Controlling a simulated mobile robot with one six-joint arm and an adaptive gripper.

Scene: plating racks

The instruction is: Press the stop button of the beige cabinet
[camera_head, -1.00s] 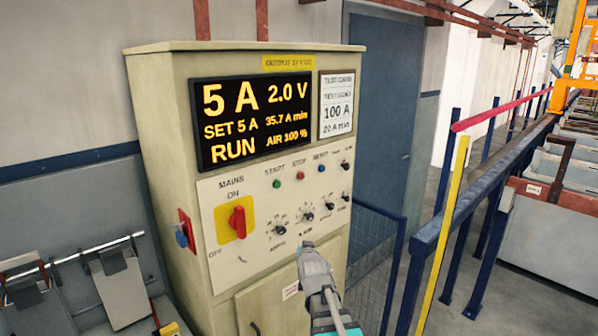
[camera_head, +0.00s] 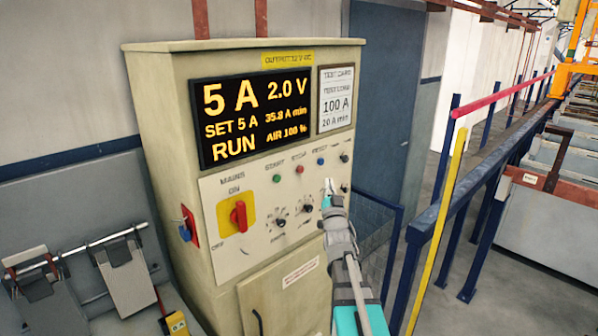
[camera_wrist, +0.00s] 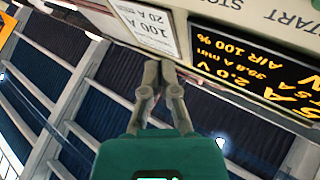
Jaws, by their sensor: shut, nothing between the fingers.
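The beige cabinet (camera_head: 160,140) stands in the middle of the head view, and its front panel has a row of small buttons. The red stop button (camera_head: 299,169) sits between the green start button (camera_head: 277,179) and the blue reset button (camera_head: 320,161). My gripper (camera_head: 329,187) is shut and empty, its tip a little right of and below the stop button in the picture. Whether it touches the panel cannot be told. In the wrist view my shut fingers (camera_wrist: 160,70) point toward the cabinet near the test card; the stop button itself is not visible there.
A red mains switch (camera_head: 238,216) on a yellow plate and several black knobs share the panel. The lit display (camera_head: 250,120) reads RUN, 5 A, 2.0 V. A blue railing (camera_head: 470,180) and yellow post (camera_head: 437,235) stand to the right. Clamps on a rail lie lower left.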

